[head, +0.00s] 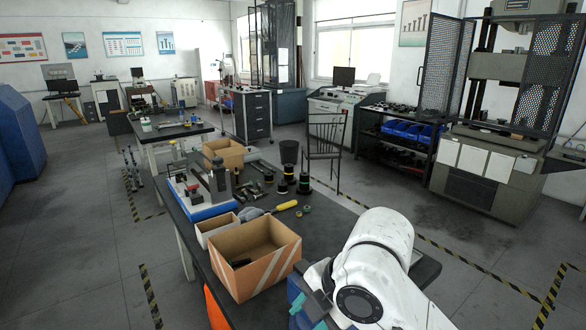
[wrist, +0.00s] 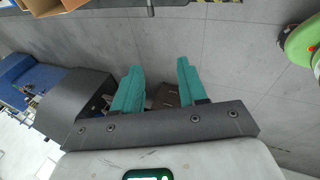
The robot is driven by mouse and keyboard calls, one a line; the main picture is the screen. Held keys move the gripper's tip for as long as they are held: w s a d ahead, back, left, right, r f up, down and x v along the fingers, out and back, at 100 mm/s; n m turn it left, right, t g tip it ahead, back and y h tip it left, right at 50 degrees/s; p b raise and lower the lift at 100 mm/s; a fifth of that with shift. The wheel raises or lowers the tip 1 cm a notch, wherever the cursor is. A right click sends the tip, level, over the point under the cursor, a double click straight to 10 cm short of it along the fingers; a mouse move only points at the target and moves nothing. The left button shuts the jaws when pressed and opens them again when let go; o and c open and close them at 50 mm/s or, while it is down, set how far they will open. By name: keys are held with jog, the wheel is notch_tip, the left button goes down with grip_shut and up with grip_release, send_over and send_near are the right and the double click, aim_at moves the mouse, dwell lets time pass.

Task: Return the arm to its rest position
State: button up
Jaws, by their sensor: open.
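My white arm (head: 375,265) is folded at the lower right of the head view, in front of the workbench's near end. My gripper (wrist: 160,68) shows two teal fingers standing apart with nothing between them. In the head view only part of my gripper (head: 310,312) shows at the bottom edge, partly hidden by my arm.
The dark workbench (head: 335,225) carries an open cardboard box (head: 257,288) close left of my arm. A smaller carton (head: 222,155), a blue-based device (head: 205,212) and a yellow-handled tool (head: 287,206) lie farther back. A chair (head: 325,145) stands behind the bench. Floor on the right is open.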

jog(key=s+d+f+m+t, duration=0.1)
jog(key=s+d+f+m, duration=0.45)
jog(key=f+m, duration=0.3)
jog(key=s+d+f+m, duration=0.4)
jog(key=s+f+m, duration=0.35)
jog(key=m, duration=0.25)
jog(key=s+d+f+m+g+h, duration=0.1)
jog(key=s+d+f+m+h, duration=0.1)
jog(key=s+d+f+m, duration=0.2)
jog(key=s+d+f+m+g+h, duration=0.1)
jog(key=s+d+f+m, duration=0.3)
jog(key=s+d, duration=0.7)
jog(key=s+h, duration=0.1)
jog(key=s, duration=0.2)
jog(key=shift+f+h, duration=0.35)
jog(key=shift+h, duration=0.05)
